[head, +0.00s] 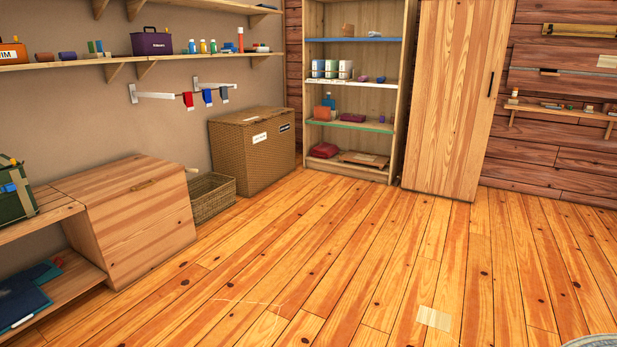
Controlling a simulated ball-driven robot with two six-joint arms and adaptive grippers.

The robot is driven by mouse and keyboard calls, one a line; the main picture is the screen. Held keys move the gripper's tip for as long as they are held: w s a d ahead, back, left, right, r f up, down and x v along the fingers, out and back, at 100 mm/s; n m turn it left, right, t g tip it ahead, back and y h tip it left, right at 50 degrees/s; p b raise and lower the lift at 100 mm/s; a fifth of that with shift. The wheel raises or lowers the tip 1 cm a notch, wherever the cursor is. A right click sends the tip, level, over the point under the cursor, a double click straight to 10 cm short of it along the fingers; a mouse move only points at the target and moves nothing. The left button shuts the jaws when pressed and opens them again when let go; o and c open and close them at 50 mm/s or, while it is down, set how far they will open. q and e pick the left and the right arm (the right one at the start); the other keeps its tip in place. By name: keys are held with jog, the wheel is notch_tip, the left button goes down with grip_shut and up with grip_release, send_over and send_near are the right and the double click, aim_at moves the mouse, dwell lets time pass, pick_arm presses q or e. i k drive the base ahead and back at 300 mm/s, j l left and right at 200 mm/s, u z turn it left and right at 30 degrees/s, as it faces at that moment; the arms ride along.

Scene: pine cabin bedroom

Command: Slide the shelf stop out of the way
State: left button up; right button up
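I cannot pick out a shelf stop for certain in the head view. An open wooden bookcase (397,98) stands against the back wall, with a blue-edged shelf (352,40), a white-edged shelf (350,83) and a green-edged shelf (350,125). Small boxes (331,69) stand on the white-edged shelf. A long wall shelf (110,61) on the left carries a purple case (151,43) and several small bottles and blocks. A small wall shelf (562,110) on the right holds several small items. Neither of my grippers is in view.
A tall wooden door panel (452,95) with a dark handle stands right of the bookcase. A wicker hamper (252,150), a low basket (211,195) and a wooden chest (140,220) line the left wall. The plank floor (350,250) in the middle is clear.

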aim_at(348, 29)
jog(key=i, duration=3.05)
